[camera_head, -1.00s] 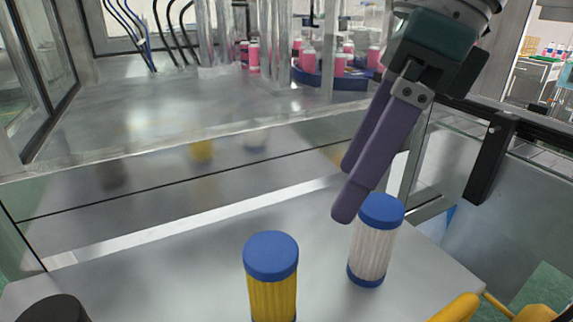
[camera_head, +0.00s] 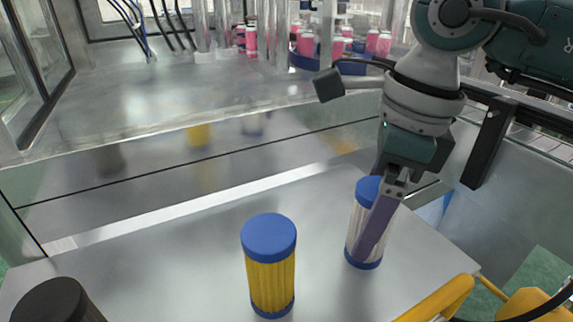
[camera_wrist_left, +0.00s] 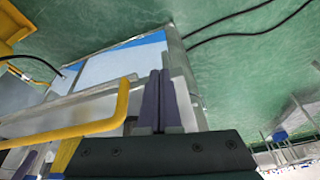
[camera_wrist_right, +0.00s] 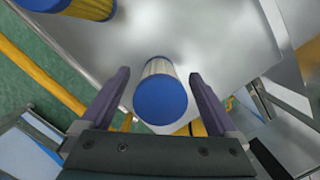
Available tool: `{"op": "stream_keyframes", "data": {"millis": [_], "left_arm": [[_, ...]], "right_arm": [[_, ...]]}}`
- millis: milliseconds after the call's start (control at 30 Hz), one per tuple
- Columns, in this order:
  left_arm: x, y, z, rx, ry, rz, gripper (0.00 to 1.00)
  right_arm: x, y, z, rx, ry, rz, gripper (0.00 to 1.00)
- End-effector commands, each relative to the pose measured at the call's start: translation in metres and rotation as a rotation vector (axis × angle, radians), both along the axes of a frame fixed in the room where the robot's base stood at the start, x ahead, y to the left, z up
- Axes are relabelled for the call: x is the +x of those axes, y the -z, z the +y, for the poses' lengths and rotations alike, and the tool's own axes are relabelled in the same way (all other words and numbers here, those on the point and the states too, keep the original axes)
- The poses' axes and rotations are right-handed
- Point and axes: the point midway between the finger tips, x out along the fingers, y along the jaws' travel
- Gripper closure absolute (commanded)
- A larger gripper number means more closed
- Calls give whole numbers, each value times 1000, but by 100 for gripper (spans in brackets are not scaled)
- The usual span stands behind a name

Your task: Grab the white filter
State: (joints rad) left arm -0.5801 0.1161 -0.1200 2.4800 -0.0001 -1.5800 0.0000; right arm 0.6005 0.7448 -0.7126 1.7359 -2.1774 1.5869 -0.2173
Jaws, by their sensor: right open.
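The white filter (camera_head: 357,225) stands upright on the grey metal table at the right, with blue end caps. In the right wrist view its blue cap (camera_wrist_right: 160,100) lies between the two purple fingers. My right gripper (camera_wrist_right: 159,74) is open, with a finger on either side of the filter and gaps showing. In the head view one finger (camera_head: 376,228) covers part of the filter. My left gripper (camera_wrist_left: 158,100) shows only in the left wrist view; its fingers are together and nothing shows between them.
A yellow filter with a blue cap (camera_head: 269,280) stands left of the white one. A black-topped cylinder (camera_head: 56,303) is at the lower left. A yellow rail (camera_head: 440,299) runs along the right front. A glass-walled machine with pink cans (camera_head: 305,43) stands behind.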

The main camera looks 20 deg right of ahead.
Motion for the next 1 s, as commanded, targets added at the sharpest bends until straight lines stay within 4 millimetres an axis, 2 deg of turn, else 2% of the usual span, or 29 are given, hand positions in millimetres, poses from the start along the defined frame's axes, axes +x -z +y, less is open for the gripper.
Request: {"op": "stream_keyframes", "data": {"millis": [167,1000], "left_arm": [[0,0,1,5,4,0,100],[0,0,1,3,2,1,100]], "right_arm": [[0,0,0,0,0,0,6],[0,-1,0,1,0,-1,99]]}}
